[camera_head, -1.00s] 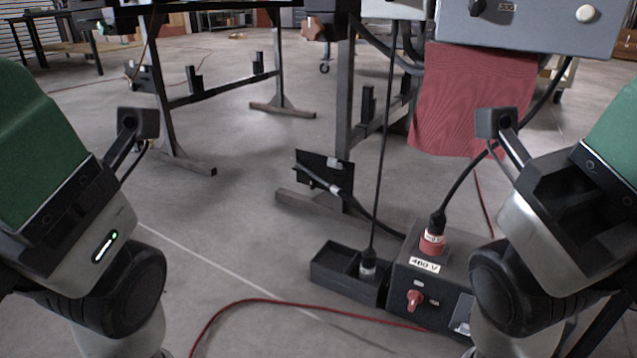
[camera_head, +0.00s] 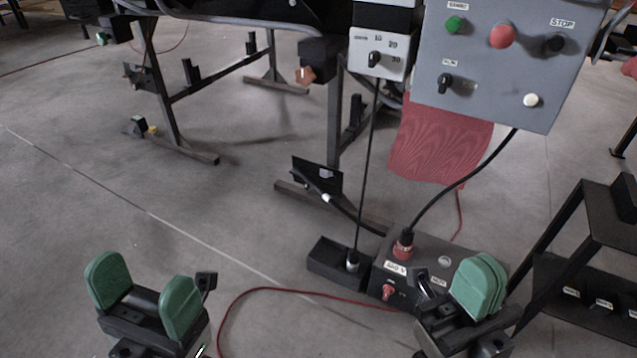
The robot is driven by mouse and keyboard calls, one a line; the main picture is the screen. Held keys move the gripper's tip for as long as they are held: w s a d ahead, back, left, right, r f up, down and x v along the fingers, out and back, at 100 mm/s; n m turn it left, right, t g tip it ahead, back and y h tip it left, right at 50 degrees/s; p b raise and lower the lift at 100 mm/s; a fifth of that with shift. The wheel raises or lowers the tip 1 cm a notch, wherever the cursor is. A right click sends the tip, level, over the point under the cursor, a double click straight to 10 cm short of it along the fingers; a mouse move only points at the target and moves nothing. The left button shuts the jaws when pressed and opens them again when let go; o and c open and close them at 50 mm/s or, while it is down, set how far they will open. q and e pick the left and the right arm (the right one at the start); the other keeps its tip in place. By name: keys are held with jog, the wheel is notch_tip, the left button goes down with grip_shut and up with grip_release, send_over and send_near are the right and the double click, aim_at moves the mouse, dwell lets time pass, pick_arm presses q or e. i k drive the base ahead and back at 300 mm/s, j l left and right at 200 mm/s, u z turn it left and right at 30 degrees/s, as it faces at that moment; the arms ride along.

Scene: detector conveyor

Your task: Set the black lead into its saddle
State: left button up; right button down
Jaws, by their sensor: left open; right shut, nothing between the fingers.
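A thin black lead (camera_head: 367,160) hangs from the white dial box (camera_head: 378,52). Its plug end (camera_head: 352,261), with a pale collar, stands in the right part of a low black tray (camera_head: 326,271) on the floor. A thicker black lead (camera_head: 455,187) runs from the grey control panel to a red connector (camera_head: 403,246) on the floor box. I cannot tell which part is the saddle. My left gripper (camera_head: 145,297) is open and empty at lower left. My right gripper (camera_head: 481,287) is shut and empty, in front of the floor box's right side.
The floor box (camera_head: 383,269) has a red switch and adjoins the tray. The grey control panel (camera_head: 500,80) hangs above, with a red cloth (camera_head: 440,140) below it. A dark rack (camera_head: 590,255) stands at right. A red cable (camera_head: 270,291) crosses the floor.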

aim_at(325, 197)
jog(key=i+j+z, duration=0.25)
jog(key=i+j, duration=0.25)
jog(key=i+j+z, duration=0.3)
jog(key=i+j, duration=0.15)
jog(key=j, duration=0.15)
jog(key=i+j+z, duration=0.1)
jog(key=j, duration=0.25)
jog(key=i+j+z, duration=0.3)
jog(key=i+j, duration=0.15)
jog(key=j, duration=0.3)
jog(key=i+j+z, duration=0.1)
jog(key=j, duration=0.25)
jog(key=i+l, duration=0.15)
